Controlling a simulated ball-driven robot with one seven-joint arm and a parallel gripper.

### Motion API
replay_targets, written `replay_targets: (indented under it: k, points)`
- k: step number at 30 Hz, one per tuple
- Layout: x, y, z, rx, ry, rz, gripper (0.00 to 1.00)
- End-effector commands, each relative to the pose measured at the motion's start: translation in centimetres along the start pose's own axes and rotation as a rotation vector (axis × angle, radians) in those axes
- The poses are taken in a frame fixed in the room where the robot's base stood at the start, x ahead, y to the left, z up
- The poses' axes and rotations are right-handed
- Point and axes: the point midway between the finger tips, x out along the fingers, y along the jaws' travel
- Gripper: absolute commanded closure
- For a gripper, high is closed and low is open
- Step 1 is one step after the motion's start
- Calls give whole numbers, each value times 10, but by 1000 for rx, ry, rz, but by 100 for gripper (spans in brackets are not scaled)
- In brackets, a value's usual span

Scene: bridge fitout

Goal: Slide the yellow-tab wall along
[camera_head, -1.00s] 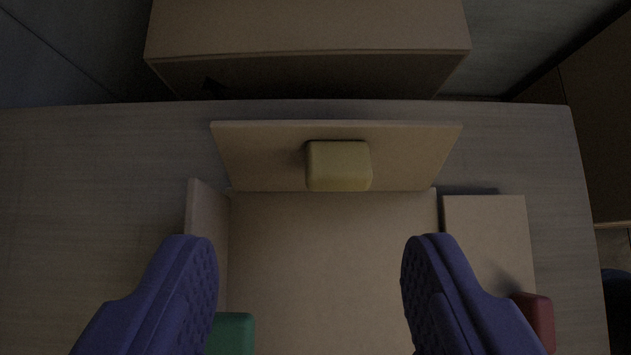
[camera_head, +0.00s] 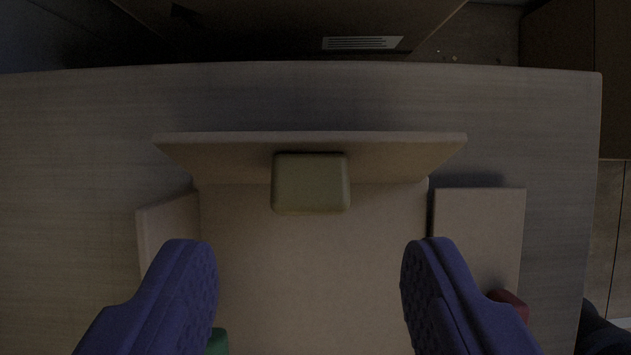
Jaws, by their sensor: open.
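The yellow tab (camera_head: 311,184) is a rounded block on the inner face of an upright tan wall (camera_head: 400,155). This wall stands along the far edge of a flat tan floor panel (camera_head: 310,260). My gripper (camera_head: 310,260) is open and empty, its two purple fingers wide apart over the near part of the panel. Nothing touches the tab. The near end of the panel is out of view.
A left wall (camera_head: 168,225) stands beside the panel; a green tab (camera_head: 217,342) is partly hidden by my left finger. At right a tan panel (camera_head: 480,225) lies flat with a red tab (camera_head: 510,303). The wooden table (camera_head: 70,150) is clear behind the yellow-tab wall and at left.

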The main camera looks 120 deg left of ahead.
Motion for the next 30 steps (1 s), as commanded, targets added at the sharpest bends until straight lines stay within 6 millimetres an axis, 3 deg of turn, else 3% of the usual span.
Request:
replay_targets:
  k: [1, 6, 15, 22, 30]
  points:
    - [16, 0, 2, 1, 1, 1, 40]
    - [42, 0, 2, 0, 1, 1, 40]
    - [44, 0, 0, 0, 1, 0, 40]
    - [44, 0, 0, 0, 1, 0, 93]
    - [49, 0, 11, -7, 91, 2, 97]
